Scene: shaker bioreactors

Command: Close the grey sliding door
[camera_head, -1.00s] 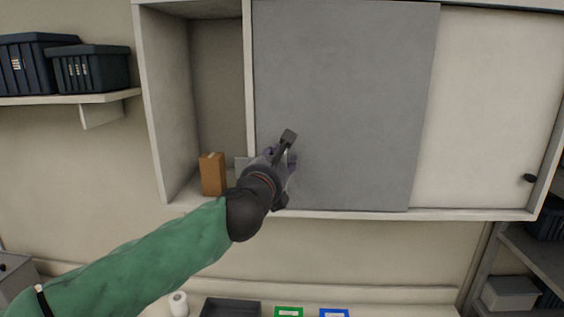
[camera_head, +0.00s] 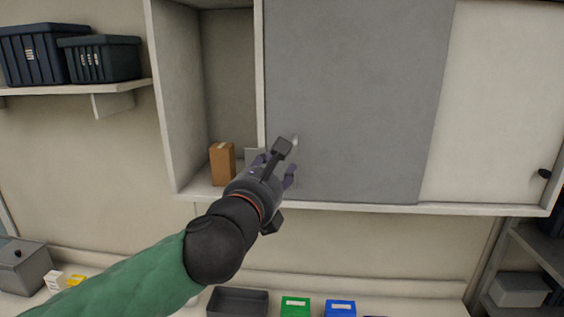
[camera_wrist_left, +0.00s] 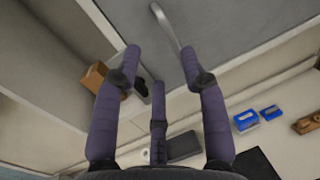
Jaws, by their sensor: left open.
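The grey sliding door (camera_head: 370,100) covers the middle of the wall cabinet, and the left compartment stands open. A pale metal handle (camera_wrist_left: 166,24) on the grey door shows in the left wrist view, just beyond the fingers. In the head view my arm and hand mostly hide the handle. My left gripper (camera_head: 283,166) is open in front of the door's lower left part. Its spread fingers also show in the left wrist view (camera_wrist_left: 160,68). I cannot tell whether a finger touches the handle. My right gripper is not in view.
A brown box (camera_head: 222,164) stands in the open compartment (camera_head: 230,85). A white panel (camera_head: 495,100) with a dark knob (camera_head: 544,173) covers the cabinet's right. Dark bins (camera_head: 100,58) sit on a left shelf. A dark tray (camera_head: 238,302), green bin (camera_head: 295,306) and blue bin (camera_head: 340,308) lie below.

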